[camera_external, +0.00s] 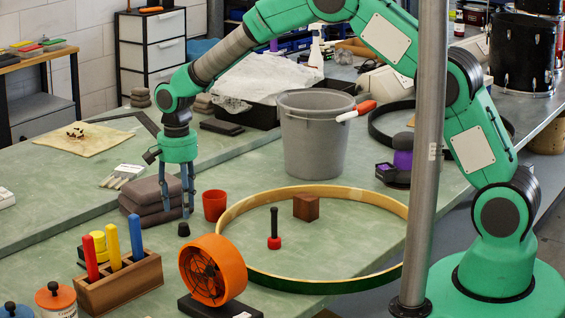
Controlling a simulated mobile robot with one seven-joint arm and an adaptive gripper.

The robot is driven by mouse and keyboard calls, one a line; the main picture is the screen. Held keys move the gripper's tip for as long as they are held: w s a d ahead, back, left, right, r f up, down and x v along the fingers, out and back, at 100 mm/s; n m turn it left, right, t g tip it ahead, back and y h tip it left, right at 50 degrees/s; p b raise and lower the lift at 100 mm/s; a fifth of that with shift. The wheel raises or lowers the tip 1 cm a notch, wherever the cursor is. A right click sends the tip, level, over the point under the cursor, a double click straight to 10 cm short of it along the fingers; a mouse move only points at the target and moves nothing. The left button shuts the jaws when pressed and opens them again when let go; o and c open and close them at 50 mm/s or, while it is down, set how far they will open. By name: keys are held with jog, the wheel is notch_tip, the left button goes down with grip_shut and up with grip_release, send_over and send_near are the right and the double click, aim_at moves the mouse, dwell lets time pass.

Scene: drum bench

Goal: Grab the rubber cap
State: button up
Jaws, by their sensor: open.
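A small black piece (184,230), which looks like the rubber cap, stands on the green bench top. My gripper (177,209) points down with its fingers apart and nothing visible between them. Its fingertips appear just above and slightly left of the black piece in the picture. I cannot tell the exact height or depth gap between them. No finger visibly touches the piece.
Stacked grey-brown pads (148,204) lie close left of the fingers, and a red cup (214,205) stands close right. An orange fan (212,270), a wooden block with colored handles (119,283) and a large hoop (340,286) are nearby. A grey bucket (314,140) stands behind.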

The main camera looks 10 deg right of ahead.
aim_at(183, 224)
jog(key=shift+f, duration=0.4)
jog(key=shift+d+f+b, duration=0.1)
jog(key=shift+f+b, duration=0.8)
jog(key=shift+f, duration=1.7)
jog(key=shift+c, duration=0.2)
jog(key=c, duration=0.8)
